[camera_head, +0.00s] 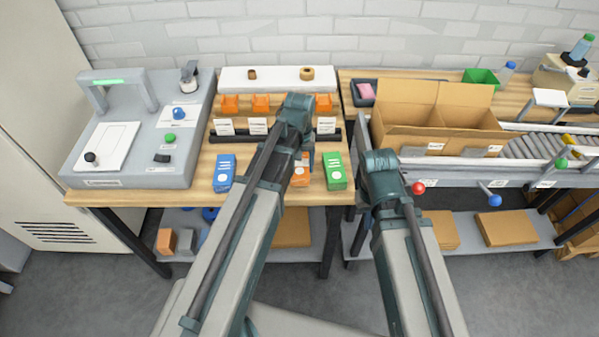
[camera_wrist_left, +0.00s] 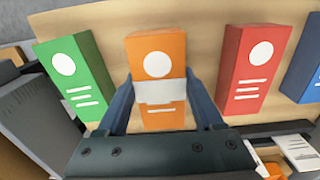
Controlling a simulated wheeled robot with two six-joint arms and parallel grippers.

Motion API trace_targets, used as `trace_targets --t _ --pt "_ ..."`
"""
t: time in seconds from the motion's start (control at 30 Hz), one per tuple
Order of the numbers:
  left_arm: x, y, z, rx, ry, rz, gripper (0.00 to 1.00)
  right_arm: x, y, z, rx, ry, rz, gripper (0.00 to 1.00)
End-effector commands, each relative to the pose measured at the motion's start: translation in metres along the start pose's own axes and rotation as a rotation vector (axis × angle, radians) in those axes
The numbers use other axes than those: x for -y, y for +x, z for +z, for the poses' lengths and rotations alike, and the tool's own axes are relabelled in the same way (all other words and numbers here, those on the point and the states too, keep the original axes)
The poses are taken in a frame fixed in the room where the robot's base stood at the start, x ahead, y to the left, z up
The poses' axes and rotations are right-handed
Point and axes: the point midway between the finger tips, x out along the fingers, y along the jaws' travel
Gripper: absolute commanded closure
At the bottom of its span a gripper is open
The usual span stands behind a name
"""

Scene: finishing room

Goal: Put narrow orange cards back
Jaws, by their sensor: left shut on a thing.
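A narrow orange card box (camera_head: 300,176) with a white dot stands on the wooden bench, between a green box (camera_head: 336,171) and my left arm. My left gripper (camera_wrist_left: 157,92) is shut on the orange box (camera_wrist_left: 157,52), with a finger on each side and a white band between them. In the head view the forearm partly covers this gripper. A red box (camera_wrist_left: 254,70) is beside it in the left wrist view and hidden by my arm in the head view. A blue box (camera_head: 224,172) stands further left. My right gripper is hidden beneath its arm.
Orange blocks (camera_head: 230,103) stand behind white label cards (camera_head: 224,126) and a dark rail (camera_head: 225,138). A grey machine (camera_head: 73,168) is left. An open cardboard carton (camera_head: 400,133) and roller conveyor (camera_head: 530,147) are right. The bench front between blue and green boxes is largely covered by my arm.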

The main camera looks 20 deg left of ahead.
Motion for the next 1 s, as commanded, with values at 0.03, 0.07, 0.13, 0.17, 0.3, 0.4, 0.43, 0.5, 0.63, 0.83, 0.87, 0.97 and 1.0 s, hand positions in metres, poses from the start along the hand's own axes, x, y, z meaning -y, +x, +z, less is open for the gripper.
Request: trace_targets --t 0.03,0.07,0.13,0.17,0.3,0.4,0.43,0.5,0.63,0.83,0.87,0.97,1.0 --pt "0.0 0.0128 0.0 0.0 0.0 0.0 1.0 0.0012 0.0127 -0.0007 0.0 0.0 0.0 1.0" --pt "0.0 0.0149 0.0 0.0 0.0 0.0 1.0 0.0014 0.0148 -0.0009 0.0 0.0 0.0 1.0" --pt "0.0 0.0163 0.0 0.0 0.0 0.0 1.0 0.0016 0.0162 -0.001 0.0 0.0 0.0 1.0" --pt "0.0 0.0158 0.0 0.0 0.0 0.0 1.0 0.0015 0.0157 -0.0009 0.0 0.0 0.0 1.0" --pt "0.0 0.0135 0.0 0.0 0.0 0.0 1.0 0.0013 0.0135 -0.0008 0.0 0.0 0.0 1.0" --pt "0.0 0.0145 0.0 0.0 0.0 0.0 1.0 0.0014 0.0144 -0.0009 0.0 0.0 0.0 1.0" --pt "0.0 0.0156 0.0 0.0 0.0 0.0 1.0 0.0015 0.0155 -0.0009 0.0 0.0 0.0 1.0" --pt "0.0 0.0183 0.0 0.0 0.0 0.0 1.0 0.0017 0.0182 -0.0011 0.0 0.0 0.0 1.0" --pt "0.0 0.0166 0.0 0.0 0.0 0.0 0.1 0.0016 0.0165 -0.001 0.0 0.0 0.0 1.0" --pt "0.0 0.0166 0.0 0.0 0.0 0.0 0.02 0.0016 0.0165 -0.001 0.0 0.0 0.0 1.0" --pt "0.0 0.0166 0.0001 0.0 0.0 0.0 0.02 0.0016 0.0165 -0.001 0.0 0.0 0.0 1.0" --pt "0.0 0.0164 0.0 0.0 0.0 0.0 0.02 0.0016 0.0163 -0.001 0.0 0.0 0.0 1.0" --pt "0.0 0.0159 0.0 0.0 0.0 0.0 0.02 0.0015 0.0158 -0.0009 0.0 0.0 0.0 1.0"
